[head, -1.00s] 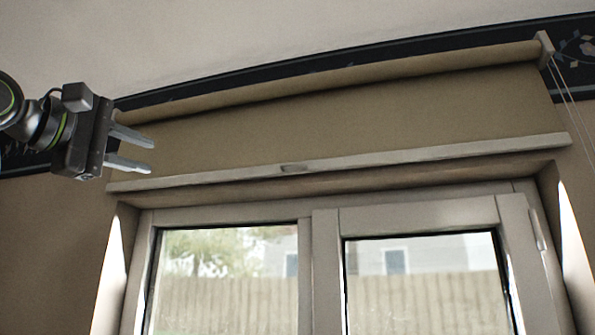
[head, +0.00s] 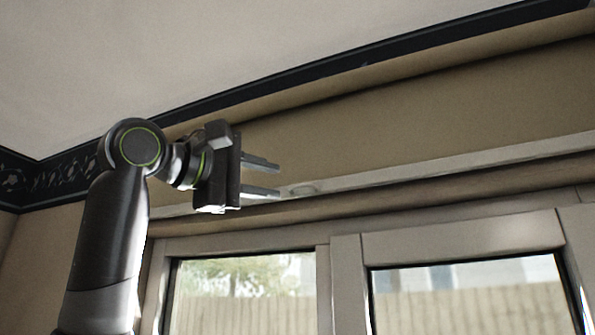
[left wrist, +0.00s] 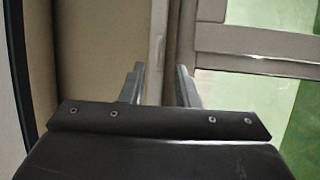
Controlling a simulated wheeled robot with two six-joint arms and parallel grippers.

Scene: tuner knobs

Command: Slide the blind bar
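The blind bar (head: 450,167) is a long pale strip along the lower edge of the tan blind (head: 400,115), above the window. A small light handle (head: 302,189) sits on the bar, just right of my left fingertips. My left gripper (head: 279,180) is open and empty, with its two fingers pointing right. In the left wrist view, my left gripper (left wrist: 160,80) has its fingers apart, and the bar (left wrist: 158,35) runs upright in the picture beyond the gap between them. Contact with the bar cannot be seen. My right gripper is not in view.
The window frame (head: 455,240) with its glass panes lies below the bar. The blind's roller (head: 400,75) and a dark patterned wall border (head: 400,42) run above, under the pale ceiling (head: 250,45).

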